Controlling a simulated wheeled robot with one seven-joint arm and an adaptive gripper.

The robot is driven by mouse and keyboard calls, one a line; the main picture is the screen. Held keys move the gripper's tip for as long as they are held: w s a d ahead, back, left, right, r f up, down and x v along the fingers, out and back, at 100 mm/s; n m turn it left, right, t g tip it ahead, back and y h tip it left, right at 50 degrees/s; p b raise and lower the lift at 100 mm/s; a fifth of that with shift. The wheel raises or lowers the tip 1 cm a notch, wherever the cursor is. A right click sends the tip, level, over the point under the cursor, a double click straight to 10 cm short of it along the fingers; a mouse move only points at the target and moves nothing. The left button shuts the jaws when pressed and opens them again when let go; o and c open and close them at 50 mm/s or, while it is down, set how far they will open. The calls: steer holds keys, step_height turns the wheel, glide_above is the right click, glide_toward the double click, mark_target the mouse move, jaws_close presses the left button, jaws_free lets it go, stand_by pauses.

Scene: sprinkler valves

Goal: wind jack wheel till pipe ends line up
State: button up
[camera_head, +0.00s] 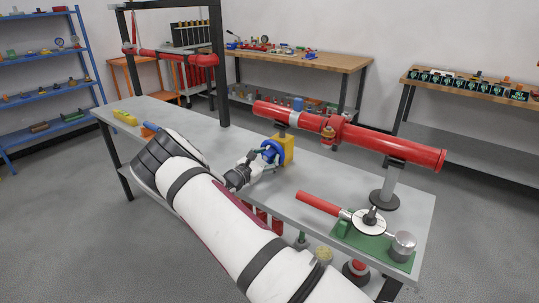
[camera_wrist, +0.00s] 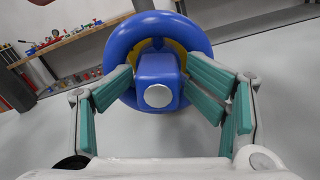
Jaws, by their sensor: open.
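The blue jack wheel (camera_head: 271,151) is on the side of a yellow jack (camera_head: 287,149) on the grey bench. My gripper (camera_head: 259,161) is at the wheel, reaching from the left. In the wrist view the wheel (camera_wrist: 126,42) faces me, and my open fingers (camera_wrist: 160,70) stand either side of its blue hub with a pale round cap (camera_wrist: 158,96). Whether the pads touch the wheel I cannot tell. A red pipe section (camera_head: 272,112) lies above the jack. It meets another red pipe section (camera_head: 390,145) near a flanged joint (camera_head: 334,129); their exact alignment is too small to judge.
A post stand (camera_head: 384,197) holds the right pipe. A green-based device (camera_head: 362,240) with a red handle (camera_head: 318,203) stands at the bench's near right. Yellow (camera_head: 125,117) and blue (camera_head: 150,126) items lie at the far left. The bench middle left (camera_head: 205,130) is clear.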

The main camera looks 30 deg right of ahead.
mark_target(265, 158)
steer(key=shift+p+v, duration=1)
steer(key=shift+v, duration=2.65)
steer(key=s+a+r+m+g+y+p, duration=0.15)
steer(key=s+r+m+g+y, duration=0.55)
steer(key=s+r+m, duration=0.8)
steer(key=s+a+r+m+t+y+p, duration=0.1)
steer(key=s+a+r+y, duration=0.2)
steer(key=s, duration=0.7)
steer(key=s+a+r+m+t+y+p, duration=0.1)
steer(key=s+a+r+t+y, duration=0.1)
steer(key=s+a+r, duration=0.5)
steer(key=s+a+r+m+t+y+p, duration=0.1)
steer(key=s+a+r+t+y+p, duration=0.1)
steer(key=s+a+r+y, duration=0.3)
steer(key=s+a, duration=0.4)
steer(key=s, duration=0.5)
steer(key=shift+s+a, duration=0.15)
steer(key=shift+s, duration=0.1)
